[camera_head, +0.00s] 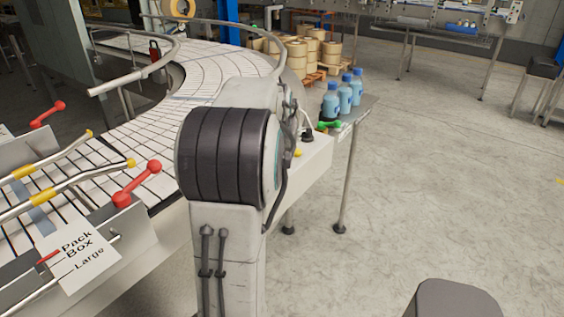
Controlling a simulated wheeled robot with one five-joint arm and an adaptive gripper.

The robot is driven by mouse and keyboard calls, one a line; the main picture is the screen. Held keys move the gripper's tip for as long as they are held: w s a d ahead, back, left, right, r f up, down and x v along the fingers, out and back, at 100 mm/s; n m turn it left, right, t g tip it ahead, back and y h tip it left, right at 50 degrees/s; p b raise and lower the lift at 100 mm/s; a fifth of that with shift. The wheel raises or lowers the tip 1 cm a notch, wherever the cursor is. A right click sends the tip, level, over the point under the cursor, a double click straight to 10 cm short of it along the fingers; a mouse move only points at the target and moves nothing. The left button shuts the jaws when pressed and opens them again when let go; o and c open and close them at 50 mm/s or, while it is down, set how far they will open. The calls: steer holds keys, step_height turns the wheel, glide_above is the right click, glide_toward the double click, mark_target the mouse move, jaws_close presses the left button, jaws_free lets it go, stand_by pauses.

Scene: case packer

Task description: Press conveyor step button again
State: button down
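A white control housing (315,160) sits at the end of the curved conveyor (205,62), just right of my arm. A small yellow part (298,153), a black knob-like part (307,135) and a green part (328,125) show on or beside it. I cannot tell which of these is the step button. My large arm link stands in the middle of the view and covers part of the housing and conveyor. My gripper cannot be made out; it may be hidden behind the arm.
Several blue bottles (345,95) stand on a narrow steel shelf behind the housing. A packing rack (110,245) with red-ended levers (137,184) and a "Pack Box Large" sign (78,253) fills the lower left. The floor (450,170) at right is clear.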

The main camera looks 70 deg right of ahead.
steer(key=shift+f+b, duration=1)
stand_by(1.6)
steer(key=shift+r, duration=0.2)
steer(key=shift+r+p, duration=0.75)
steer(key=shift+r, duration=0.05)
stand_by(0.3)
steer(key=shift+r+p, duration=2.05)
steer(key=shift+r, duration=0.45)
